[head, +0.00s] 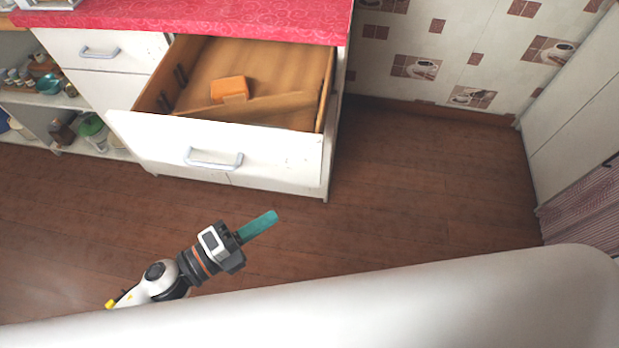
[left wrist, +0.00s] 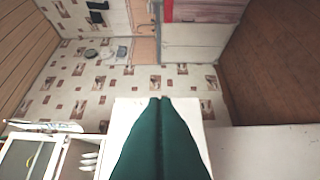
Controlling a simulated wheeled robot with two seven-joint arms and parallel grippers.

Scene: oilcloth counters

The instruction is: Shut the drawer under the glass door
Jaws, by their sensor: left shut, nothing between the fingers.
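A wide drawer with a white front (head: 275,159) stands pulled out from the white cabinet under the red countertop in the head view. Its grey bar handle (head: 213,158) is at the middle of the front. Inside lie an orange block (head: 229,88) and a slanted wooden board. My left gripper (head: 274,215), with teal fingers, is over the floor in front of the drawer, apart from the handle. Its fingers are shut and empty, as the left wrist view also shows (left wrist: 160,99). No glass door shows in the head view. My right gripper is out of view.
A smaller shut drawer (head: 95,50) is left of the open one. Open shelves (head: 62,101) with dishes and jars stand at the far left. The wooden floor (head: 430,185) is clear to the right. A white cabinet (head: 575,125) stands at the right edge.

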